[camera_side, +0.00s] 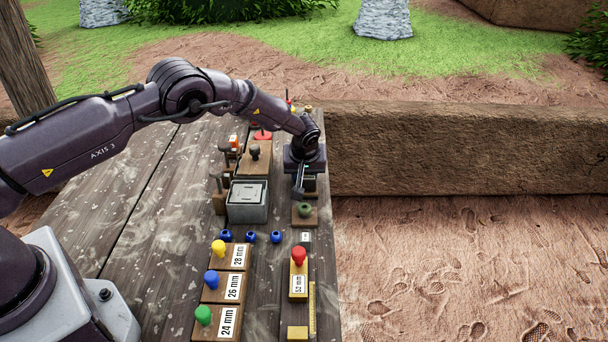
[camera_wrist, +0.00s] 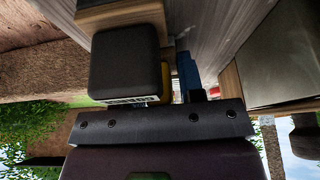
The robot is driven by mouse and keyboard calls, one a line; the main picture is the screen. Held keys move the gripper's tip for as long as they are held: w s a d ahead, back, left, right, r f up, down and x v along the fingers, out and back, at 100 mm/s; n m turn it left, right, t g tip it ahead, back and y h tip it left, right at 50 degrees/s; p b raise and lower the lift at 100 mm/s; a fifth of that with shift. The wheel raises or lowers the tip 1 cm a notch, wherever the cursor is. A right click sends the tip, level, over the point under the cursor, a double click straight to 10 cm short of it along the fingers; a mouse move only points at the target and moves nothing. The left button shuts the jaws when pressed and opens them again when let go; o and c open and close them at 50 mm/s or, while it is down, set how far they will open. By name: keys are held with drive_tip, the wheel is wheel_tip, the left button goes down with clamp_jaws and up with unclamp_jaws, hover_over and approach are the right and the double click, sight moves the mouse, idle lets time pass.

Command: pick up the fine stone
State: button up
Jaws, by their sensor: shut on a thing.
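A dark grey block with rounded corners, which I take to be the fine stone (camera_wrist: 125,62), fills the upper left of the wrist view. It has a pale label on its lower edge, too foreshortened to read. My gripper (camera_side: 299,188) points down at the right edge of the table in the side view. It is shut on this block. In the side view the block shows only as a small dark patch (camera_side: 310,184) beside the fingers, mostly hidden. I cannot tell whether the block is clear of the table.
A wooden block with a green knob (camera_side: 304,210) stands just in front of my gripper. A grey metal box (camera_side: 247,204) stands to its left. Nearer are several blue pieces (camera_side: 250,237), labelled knobbed blocks (camera_side: 230,288) and a red-knobbed block (camera_side: 299,282). The table's left side is clear.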

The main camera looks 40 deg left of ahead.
drive_tip(key=shift+r, duration=0.1)
drive_tip(key=shift+r, duration=0.6)
drive_tip(key=s+r, duration=1.1)
drive_tip(key=s, duration=0.3)
drive_tip(key=shift+d+r, duration=0.3)
drive_tip(key=shift+d, duration=0.15)
